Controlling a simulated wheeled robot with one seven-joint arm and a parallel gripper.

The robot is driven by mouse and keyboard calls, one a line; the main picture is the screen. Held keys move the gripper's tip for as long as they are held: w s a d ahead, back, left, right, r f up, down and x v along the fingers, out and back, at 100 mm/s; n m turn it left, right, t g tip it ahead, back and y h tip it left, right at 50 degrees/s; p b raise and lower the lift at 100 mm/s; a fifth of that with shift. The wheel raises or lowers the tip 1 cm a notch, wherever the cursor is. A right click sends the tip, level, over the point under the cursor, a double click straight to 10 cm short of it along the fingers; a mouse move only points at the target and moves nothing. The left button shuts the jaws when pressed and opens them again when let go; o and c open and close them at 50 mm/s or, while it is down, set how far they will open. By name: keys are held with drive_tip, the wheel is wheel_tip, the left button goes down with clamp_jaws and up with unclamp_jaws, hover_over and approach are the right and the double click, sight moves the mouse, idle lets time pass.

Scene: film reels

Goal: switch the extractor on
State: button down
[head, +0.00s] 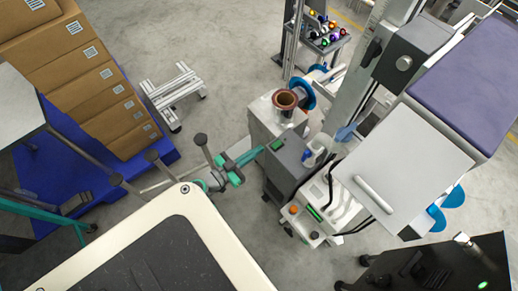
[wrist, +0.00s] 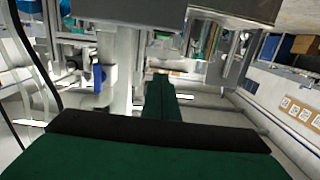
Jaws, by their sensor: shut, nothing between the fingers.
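I cannot tell which one is the switch. My gripper (wrist: 158,98) shows dark green and black in the wrist view, shut and empty. I cannot make out its fingertips clearly in the head view. The wrist view shows no clear sight of the panel, and I cannot tell the gripper's distance from it.
A dark grey box (head: 288,163) stands beside the pale unit. Cardboard boxes (head: 100,100) sit on a blue pallet (head: 55,200) at left. A dark cabinet (head: 440,265) is lower right. Bare floor shows around (head: 215,60).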

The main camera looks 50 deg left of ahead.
hover_over(272, 148)
drive_tip(key=shift+s+d+f, duration=0.15)
drive_tip(key=shift+s+f, duration=0.15)
drive_tip(key=shift+s, duration=0.1)
drive_tip(key=shift+w+f, duration=0.2)
drive_tip(key=shift+f, duration=0.4)
drive_tip(key=shift+w+f, duration=0.15)
drive_tip(key=shift+f, duration=1.25)
